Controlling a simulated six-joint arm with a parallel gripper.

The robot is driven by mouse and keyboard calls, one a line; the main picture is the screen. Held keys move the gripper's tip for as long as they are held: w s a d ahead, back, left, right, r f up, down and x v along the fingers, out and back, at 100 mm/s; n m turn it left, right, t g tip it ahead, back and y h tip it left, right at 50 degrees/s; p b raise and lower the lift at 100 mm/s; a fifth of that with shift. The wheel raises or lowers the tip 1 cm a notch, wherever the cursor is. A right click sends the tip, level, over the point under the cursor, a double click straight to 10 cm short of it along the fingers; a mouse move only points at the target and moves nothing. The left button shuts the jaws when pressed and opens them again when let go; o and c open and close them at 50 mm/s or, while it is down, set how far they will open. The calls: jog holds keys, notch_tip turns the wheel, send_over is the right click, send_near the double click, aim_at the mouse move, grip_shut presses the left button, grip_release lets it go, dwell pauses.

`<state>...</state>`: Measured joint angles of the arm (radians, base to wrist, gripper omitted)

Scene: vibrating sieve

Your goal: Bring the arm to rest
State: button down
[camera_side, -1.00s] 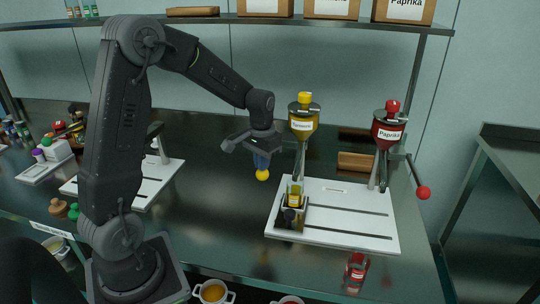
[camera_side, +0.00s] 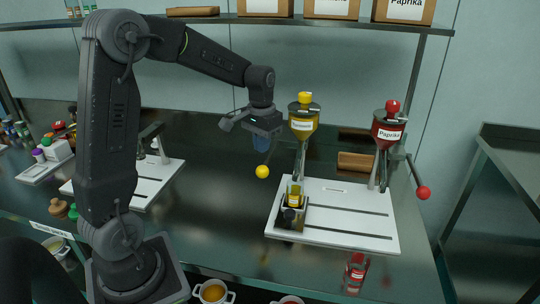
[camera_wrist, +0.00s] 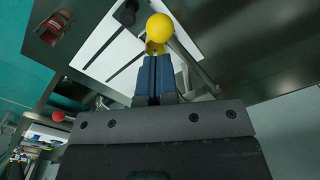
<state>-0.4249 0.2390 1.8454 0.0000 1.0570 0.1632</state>
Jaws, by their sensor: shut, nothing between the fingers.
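My gripper (camera_side: 262,143) is shut and empty, with its blue fingers pointing down, left of the yellow dispenser in the side view. In the wrist view its closed blue fingers (camera_wrist: 155,78) show in the middle. The yellow lever ball (camera_side: 262,172) hangs just below the fingers; in the wrist view the yellow ball (camera_wrist: 160,27) shows just beyond the fingertips. I cannot tell from these views how small the gap between them is.
A yellow dispenser (camera_side: 303,123) and a red Paprika dispenser (camera_side: 388,134) stand over a white board (camera_side: 345,205). A jar (camera_side: 294,196) stands under the yellow one. A red-labelled jar (camera_side: 355,268) is near the front edge. A shelf (camera_side: 230,19) runs above.

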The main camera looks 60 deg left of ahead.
aim_at(262, 166)
jog(key=shift+f, duration=1.35)
jog(key=shift+f, duration=0.1)
dwell(1.9)
jog(key=shift+f, duration=3.4)
jog(key=shift+r, duration=4.85)
